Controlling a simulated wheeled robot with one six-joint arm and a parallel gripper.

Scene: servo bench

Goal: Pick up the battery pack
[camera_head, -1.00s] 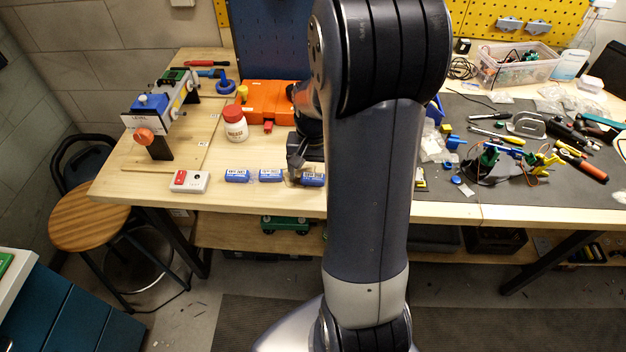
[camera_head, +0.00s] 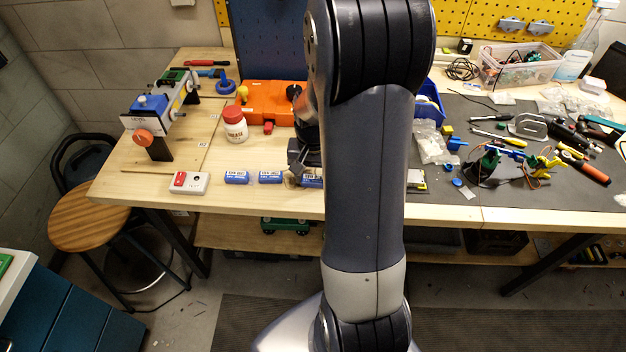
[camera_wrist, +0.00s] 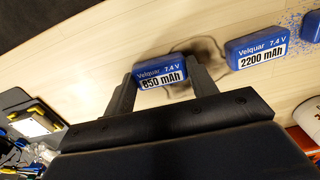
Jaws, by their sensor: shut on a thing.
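A blue battery pack labelled Velquar 7.4 V, 850 mAh (camera_wrist: 161,73) sits between the two fingers of my gripper (camera_wrist: 160,84) in the wrist view. The fingers are shut on its two ends. In the head view the same pack (camera_head: 313,182) is partly hidden behind my gripper (camera_head: 299,173) and arm, at the bench's front edge. I cannot tell whether it touches the bench top. A second blue pack, labelled 2200 mAh (camera_wrist: 257,48), lies apart to its right in the wrist view. In the head view two more blue packs (camera_head: 270,177) (camera_head: 237,177) lie in a row to the left.
A white and red box (camera_head: 189,183) lies left of the packs. A white bottle with a red cap (camera_head: 235,125) and an orange case (camera_head: 265,100) stand behind. Tools and wires crowd the dark mat (camera_head: 455,200) at right. Bare wood lies between packs and bottle.

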